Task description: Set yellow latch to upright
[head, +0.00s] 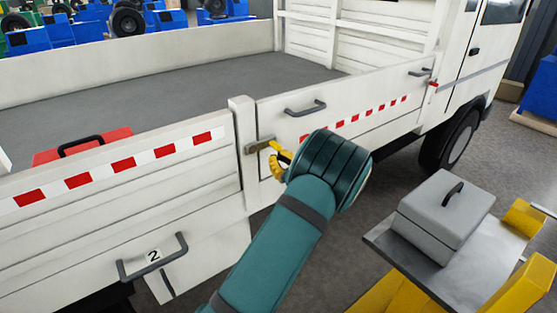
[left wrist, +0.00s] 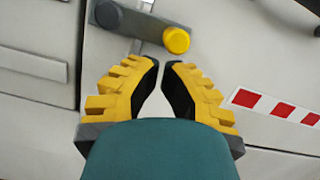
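In the head view the latch bar (head: 258,146) lies nearly level across the gap beside the truck's side post. My left gripper (left wrist: 161,63) has yellow fingers with black pads. Its fingertips are a little apart with nothing between them, just short of the knob in the wrist view. In the head view its fingers (head: 280,161) are close to the latch's right end and partly hidden by my wrist. My right gripper is not in view.
The white truck side panel (head: 205,165) has red-and-white strips and dark handles (head: 305,108). A red box (head: 85,146) sits in the bed. A grey box (head: 440,215) with a handle stands on a low metal table at right. Blue machines stand behind.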

